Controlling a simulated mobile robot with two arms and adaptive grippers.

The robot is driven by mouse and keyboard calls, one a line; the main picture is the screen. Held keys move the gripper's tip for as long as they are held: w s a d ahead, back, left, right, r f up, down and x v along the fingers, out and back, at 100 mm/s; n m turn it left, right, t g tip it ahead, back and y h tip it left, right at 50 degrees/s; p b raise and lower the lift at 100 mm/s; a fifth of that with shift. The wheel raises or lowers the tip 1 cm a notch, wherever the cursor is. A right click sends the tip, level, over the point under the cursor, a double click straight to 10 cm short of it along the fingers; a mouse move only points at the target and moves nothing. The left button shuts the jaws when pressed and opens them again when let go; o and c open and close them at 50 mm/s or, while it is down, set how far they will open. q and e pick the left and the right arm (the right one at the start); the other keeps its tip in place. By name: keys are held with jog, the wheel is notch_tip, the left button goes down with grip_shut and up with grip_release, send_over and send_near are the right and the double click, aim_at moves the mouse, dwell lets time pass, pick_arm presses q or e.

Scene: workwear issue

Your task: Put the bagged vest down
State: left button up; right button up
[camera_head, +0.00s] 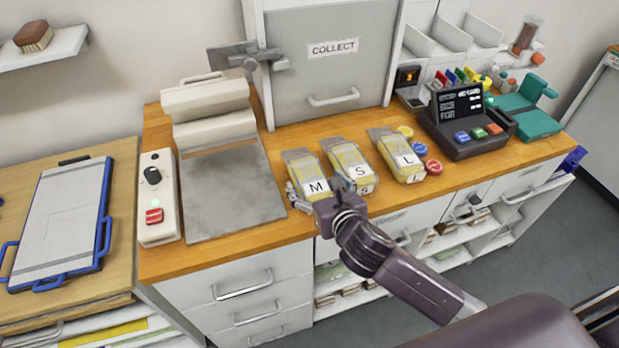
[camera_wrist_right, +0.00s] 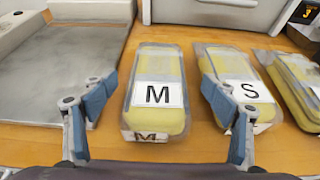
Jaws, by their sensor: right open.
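Three bagged yellow vests lie in a row on the wooden counter, labelled M (camera_head: 306,172), S (camera_head: 347,160) and L (camera_head: 393,150). My right gripper (camera_head: 318,203) is at the front of the M vest. In the right wrist view the M vest (camera_wrist_right: 157,75) lies flat between the spread fingers of my right gripper (camera_wrist_right: 157,100), which is open. The S vest (camera_wrist_right: 238,72) lies just right of the right finger, which overlaps its near left part in the picture. I cannot tell whether the fingers touch either bag. My left gripper is not in view.
A heat sealer with a grey metal plate (camera_head: 225,190) stands left of the vests, with a control box (camera_head: 157,197) beside it. Behind is a closed COLLECT hatch (camera_head: 332,75). Coloured discs (camera_head: 419,149) and a dark terminal (camera_head: 462,122) stand to the right.

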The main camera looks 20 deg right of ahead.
aim_at(310, 178)
jog(key=x, duration=0.3)
jog(key=shift+w+a+f, duration=0.15)
jog(key=shift+w+f, duration=0.1)
jog(key=shift+w+f+p, duration=0.15)
jog(key=shift+w+p, duration=0.1)
jog(key=shift+p, duration=0.05)
jog(key=c, duration=1.2)
jog(key=shift+c, duration=1.2)
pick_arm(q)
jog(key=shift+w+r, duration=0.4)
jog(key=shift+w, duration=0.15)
